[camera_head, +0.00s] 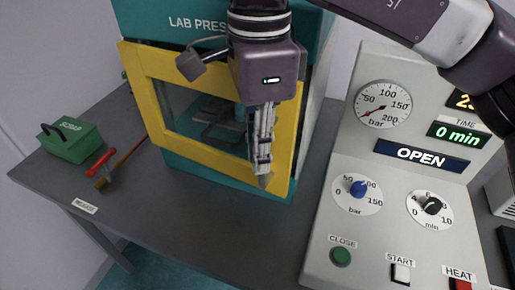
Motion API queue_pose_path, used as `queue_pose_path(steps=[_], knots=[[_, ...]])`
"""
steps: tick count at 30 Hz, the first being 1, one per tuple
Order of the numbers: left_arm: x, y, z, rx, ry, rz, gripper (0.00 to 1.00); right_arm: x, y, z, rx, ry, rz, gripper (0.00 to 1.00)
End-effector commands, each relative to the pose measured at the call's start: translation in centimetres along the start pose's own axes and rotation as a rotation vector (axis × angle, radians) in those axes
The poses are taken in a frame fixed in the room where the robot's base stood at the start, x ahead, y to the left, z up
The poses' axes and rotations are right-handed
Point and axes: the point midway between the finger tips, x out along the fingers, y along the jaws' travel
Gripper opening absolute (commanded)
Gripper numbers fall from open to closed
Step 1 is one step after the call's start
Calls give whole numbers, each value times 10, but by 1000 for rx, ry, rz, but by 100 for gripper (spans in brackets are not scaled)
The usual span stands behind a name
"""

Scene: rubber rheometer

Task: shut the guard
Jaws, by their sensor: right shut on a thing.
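The guard (205,143) is a yellow frame with a clear window on the front of the teal lab press (165,18). It stands at or close to the press front; I cannot tell whether a gap is left. My right gripper (263,172) reaches down from the top in front of the guard's right part. Its fingers are shut on the guard, most likely at a handle that they hide. A small grey tip shows just below the fingers. My left gripper is not in view.
A grey control panel (318,250) with gauge, knobs, buttons and an OPEN display (421,157) stands close on the right. A green box (72,143) and a red-handled tool (100,162) lie at the left. The table (215,225) before the press is clear.

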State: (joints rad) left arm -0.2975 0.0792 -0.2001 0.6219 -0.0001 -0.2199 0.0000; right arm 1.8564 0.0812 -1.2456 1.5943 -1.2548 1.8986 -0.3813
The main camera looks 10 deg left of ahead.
Motion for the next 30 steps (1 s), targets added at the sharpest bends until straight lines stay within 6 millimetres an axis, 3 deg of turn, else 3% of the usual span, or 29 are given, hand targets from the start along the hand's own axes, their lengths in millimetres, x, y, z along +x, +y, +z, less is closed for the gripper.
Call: queue_pose_path(steps=[9,10,13,30], knots=[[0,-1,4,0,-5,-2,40,1,0,-3,6,8,3,0],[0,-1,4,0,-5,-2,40,1,0,-3,6,8,3,15],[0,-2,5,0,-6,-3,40,1,0,-3,5,7,3,26],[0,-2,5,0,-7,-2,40,0,0,-1,1,3,2,26]])
